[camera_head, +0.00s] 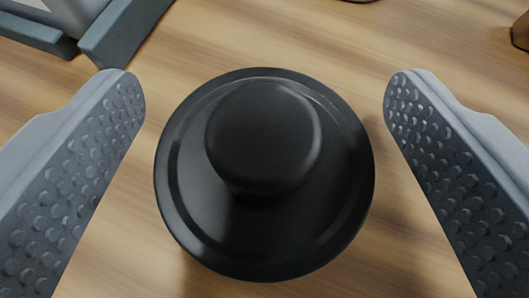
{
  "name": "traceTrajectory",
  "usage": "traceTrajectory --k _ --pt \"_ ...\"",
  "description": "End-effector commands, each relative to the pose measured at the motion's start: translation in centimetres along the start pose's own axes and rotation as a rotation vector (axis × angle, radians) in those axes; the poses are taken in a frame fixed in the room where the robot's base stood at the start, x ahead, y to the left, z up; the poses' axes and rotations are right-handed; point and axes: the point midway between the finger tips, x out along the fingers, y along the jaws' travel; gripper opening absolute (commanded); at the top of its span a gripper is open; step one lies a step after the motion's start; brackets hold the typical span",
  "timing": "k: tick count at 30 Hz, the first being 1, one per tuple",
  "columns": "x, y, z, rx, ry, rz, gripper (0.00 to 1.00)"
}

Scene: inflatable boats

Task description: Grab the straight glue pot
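A round black pot with a raised knob-like top (264,215), which looks like the glue pot, stands on the wooden surface in the middle of the view, seen from above. My gripper (264,110) is open, with one studded grey finger on the left of the pot and one on the right. A gap of wood shows between each finger and the pot, so neither finger appears to touch it. The pot's sides are hidden under its wide top.
A grey-blue angular object (110,35) lies at the top left. A brown object (520,30) is cut off at the top right edge, and a dark rim shows at the top edge. The wooden surface (430,45) is otherwise clear around the pot.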

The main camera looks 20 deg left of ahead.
Motion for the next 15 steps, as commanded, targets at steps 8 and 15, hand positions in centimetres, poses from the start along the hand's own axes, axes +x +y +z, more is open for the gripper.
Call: traceTrajectory --k 8,15 --pt "-0.04 0.04 0.0 0.001 0.0 0.001 0.35" --pt "-0.08 0.06 -0.05 0.001 0.0 0.001 0.34"
